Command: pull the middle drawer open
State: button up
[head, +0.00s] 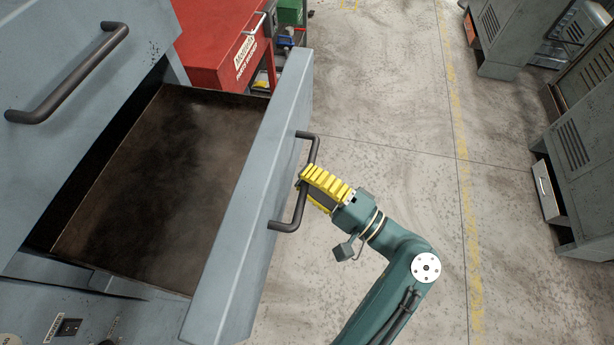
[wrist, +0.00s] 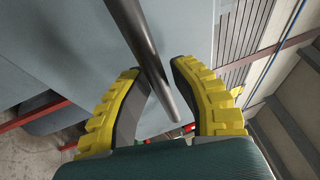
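The middle drawer (head: 262,190) stands pulled well out of the grey cabinet, and its dark, empty inside (head: 150,180) shows in the head view. A dark bar handle (head: 283,225) is on its front face. My gripper (head: 306,183), with yellow ribbed fingers, is at the middle of this handle, outside the drawer front. The far side of the fingers is hidden in the head view.
Another drawer with a dark handle (head: 72,75) is shut at upper left. A red cabinet (head: 222,45) stands behind the open drawer. Grey cabinets (head: 590,130) line the right side. The concrete floor (head: 400,100) between is clear.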

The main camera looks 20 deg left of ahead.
jog(key=shift+o, duration=1.4)
jog(key=v, duration=1.2)
